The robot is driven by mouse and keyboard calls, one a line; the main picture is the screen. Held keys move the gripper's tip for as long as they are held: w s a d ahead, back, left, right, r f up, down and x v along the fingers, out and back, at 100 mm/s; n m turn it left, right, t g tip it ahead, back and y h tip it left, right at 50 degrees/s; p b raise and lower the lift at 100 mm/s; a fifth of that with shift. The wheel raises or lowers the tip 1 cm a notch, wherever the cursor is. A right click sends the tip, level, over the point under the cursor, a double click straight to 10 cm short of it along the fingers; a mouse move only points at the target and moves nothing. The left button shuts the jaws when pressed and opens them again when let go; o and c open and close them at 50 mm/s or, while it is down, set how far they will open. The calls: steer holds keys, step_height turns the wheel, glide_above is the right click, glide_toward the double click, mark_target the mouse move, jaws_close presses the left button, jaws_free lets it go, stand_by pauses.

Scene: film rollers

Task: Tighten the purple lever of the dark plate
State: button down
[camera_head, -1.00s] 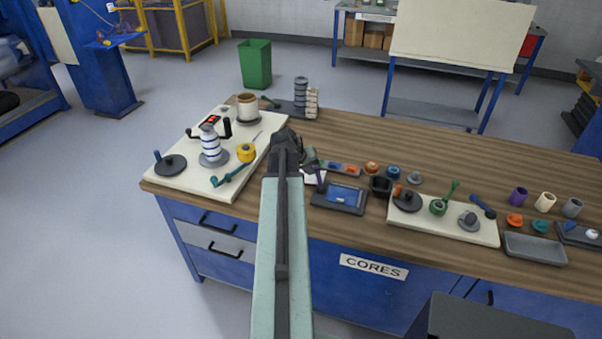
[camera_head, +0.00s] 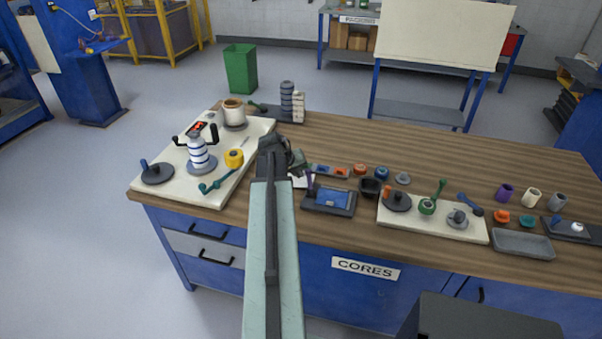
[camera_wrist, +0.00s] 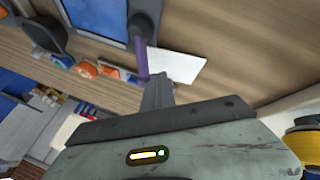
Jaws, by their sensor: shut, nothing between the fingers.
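The dark plate (camera_head: 345,211) lies on the wooden bench and carries a blue panel (camera_head: 333,198). Its purple lever (camera_head: 311,183) rises at the plate's left end. In the wrist view the purple lever (camera_wrist: 143,62) runs from the dark plate's end (camera_wrist: 145,12) down to just before my fingertips. My gripper (camera_wrist: 157,92) is shut and empty, its fingers close together and pointing at the lever. I cannot tell whether they touch it. In the head view my gripper (camera_head: 299,168) is partly hidden by my arm, just left of the lever.
A white card (camera_wrist: 180,66) lies beside the lever. A pale board (camera_head: 205,184) with spools and a yellow roll (camera_head: 234,158) stands left. Orange and blue rollers and a dark cup (camera_head: 370,188) sit right of the plate. Bare bench lies behind them.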

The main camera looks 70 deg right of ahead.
steer(key=shift+w+a+r+p, duration=0.15)
steer(key=shift+w+a+r, duration=0.15)
steer(key=shift+w, duration=0.25)
steer(key=shift+w+a+r+p, duration=0.15)
steer(key=shift+w+a, duration=0.25)
steer(key=shift+w, duration=0.1)
steer(key=p+v, duration=0.8)
steer(key=v, duration=0.1)
steer(key=shift+w+r, duration=0.3)
steer(key=shift+w, duration=0.15)
steer(key=shift+a, duration=0.1)
